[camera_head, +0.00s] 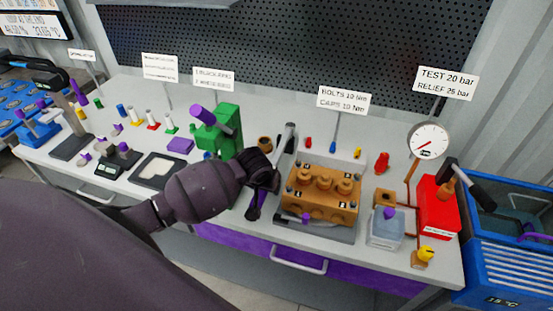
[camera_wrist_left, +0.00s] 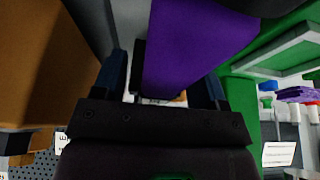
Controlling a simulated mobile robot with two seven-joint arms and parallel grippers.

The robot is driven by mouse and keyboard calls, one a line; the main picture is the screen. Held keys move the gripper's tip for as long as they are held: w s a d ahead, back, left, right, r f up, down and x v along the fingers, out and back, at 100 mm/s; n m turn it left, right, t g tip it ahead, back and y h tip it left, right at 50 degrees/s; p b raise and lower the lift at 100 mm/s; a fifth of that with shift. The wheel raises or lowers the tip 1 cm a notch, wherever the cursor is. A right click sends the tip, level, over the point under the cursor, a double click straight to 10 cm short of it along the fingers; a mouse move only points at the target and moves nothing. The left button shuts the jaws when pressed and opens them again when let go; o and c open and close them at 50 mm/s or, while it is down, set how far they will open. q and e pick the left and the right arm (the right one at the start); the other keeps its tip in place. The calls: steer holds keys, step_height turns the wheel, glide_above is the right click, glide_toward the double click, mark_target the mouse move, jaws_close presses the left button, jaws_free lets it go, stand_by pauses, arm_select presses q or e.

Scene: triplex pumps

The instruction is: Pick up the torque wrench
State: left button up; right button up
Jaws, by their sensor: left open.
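The torque wrench appears to be the long tool leaning between the green block and the brown pump block. Its grey upper end (camera_head: 288,134) shows in the head view, and a purple part shows by my fingers. My left gripper (camera_head: 265,182) is at it and hides its middle. In the left wrist view a purple bar (camera_wrist_left: 190,45), probably the wrench's handle, lies between the two dark fingers of my left gripper (camera_wrist_left: 163,82). The fingers are open, one on each side of it. I cannot tell whether they touch it. My right gripper is not in view.
The brown pump block (camera_head: 320,203) with its caps stands close to the right of my gripper. The green press (camera_head: 222,133) stands close to the left. A pressure gauge (camera_head: 428,141), red pump box (camera_head: 437,207) and blue crate (camera_head: 510,262) are farther right. The bench is crowded.

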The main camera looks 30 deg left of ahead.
arm_select(q)
steer(key=shift+c, duration=0.5)
steer(key=shift+r, duration=0.1)
jaws_close()
